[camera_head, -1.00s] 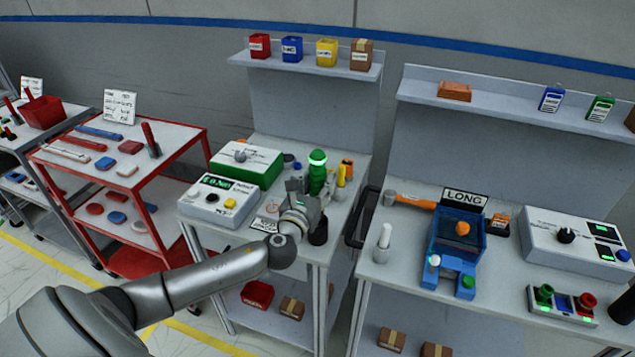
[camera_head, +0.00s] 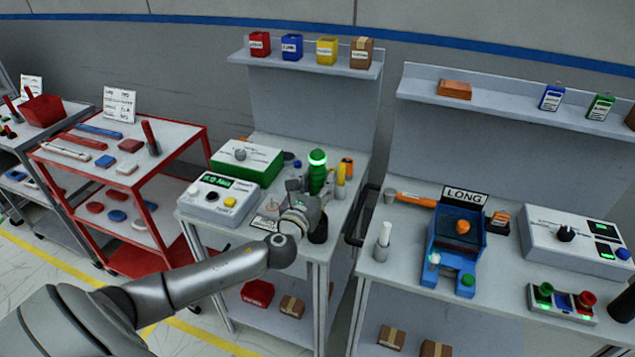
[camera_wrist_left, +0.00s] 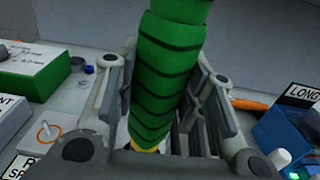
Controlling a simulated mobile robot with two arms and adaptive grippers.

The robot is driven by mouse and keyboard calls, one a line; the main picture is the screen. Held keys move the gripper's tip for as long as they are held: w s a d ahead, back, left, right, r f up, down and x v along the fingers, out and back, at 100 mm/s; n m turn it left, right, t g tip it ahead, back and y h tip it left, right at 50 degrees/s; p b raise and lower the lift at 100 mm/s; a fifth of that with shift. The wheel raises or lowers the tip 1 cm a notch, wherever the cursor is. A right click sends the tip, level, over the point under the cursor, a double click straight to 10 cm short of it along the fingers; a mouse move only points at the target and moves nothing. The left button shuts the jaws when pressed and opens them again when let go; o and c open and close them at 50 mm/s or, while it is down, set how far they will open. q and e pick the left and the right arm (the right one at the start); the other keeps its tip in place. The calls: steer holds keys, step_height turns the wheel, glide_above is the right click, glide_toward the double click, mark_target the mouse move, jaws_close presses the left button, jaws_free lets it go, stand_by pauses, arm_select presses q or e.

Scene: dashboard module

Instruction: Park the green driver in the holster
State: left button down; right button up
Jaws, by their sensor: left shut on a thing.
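The green driver (camera_head: 317,178) stands upright with a lit green ring near its top, over the front right of the middle bench. My left gripper (camera_head: 298,196) is shut on it. In the left wrist view, the ribbed green driver (camera_wrist_left: 168,75) rises between the fingers of my left gripper (camera_wrist_left: 165,110), with a bit of yellow at its lower end. The driver's tip is hidden. A dark round cup (camera_head: 318,232), possibly the holster, is just right of my left wrist near the bench's front edge, partly covered. My right gripper is out of view.
A white control box (camera_head: 218,198) and a green-and-white box (camera_head: 246,162) stand left of the driver. A yellow-handled tool (camera_head: 340,176) and an orange item (camera_head: 347,166) stand close on its right. A gap separates this bench from the right bench (camera_head: 395,262).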

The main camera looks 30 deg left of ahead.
arm_select(q)
steer(key=shift+f+b, duration=0.45)
steer(key=shift+f, duration=0.05)
stand_by(0.7)
steer(key=c, duration=0.9)
jaws_free()
steer(key=shift+o, duration=0.2)
steer(key=shift+f, duration=0.15)
steer(key=v, duration=1.2)
